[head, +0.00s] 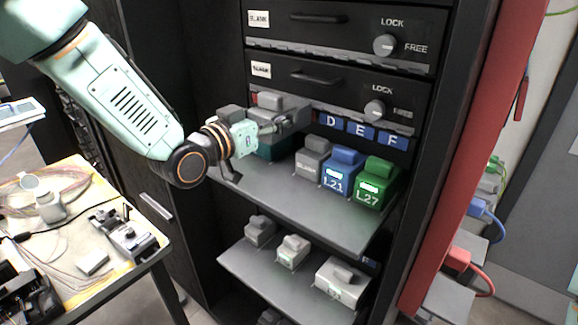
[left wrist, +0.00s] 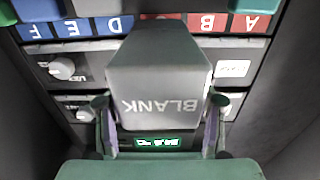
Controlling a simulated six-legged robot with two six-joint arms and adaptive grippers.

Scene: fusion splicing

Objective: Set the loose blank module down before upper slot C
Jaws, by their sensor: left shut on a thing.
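The blank module, grey with a white BLANK label (left wrist: 160,80), is between the two fingers of my left gripper (head: 284,122). The left gripper is shut on it, above the upper shelf (head: 335,218). In the left wrist view, upside down, the module covers part of the slot label row. The red C label (left wrist: 160,17) shows just behind it, between the blue D label (left wrist: 121,24) and the red B label (left wrist: 207,22). In the head view the gripper hides the A to C part of the row. My right gripper is not in view.
Two drawers with knobs (head: 385,45) are above. A lower shelf (head: 290,277) holds several modules.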

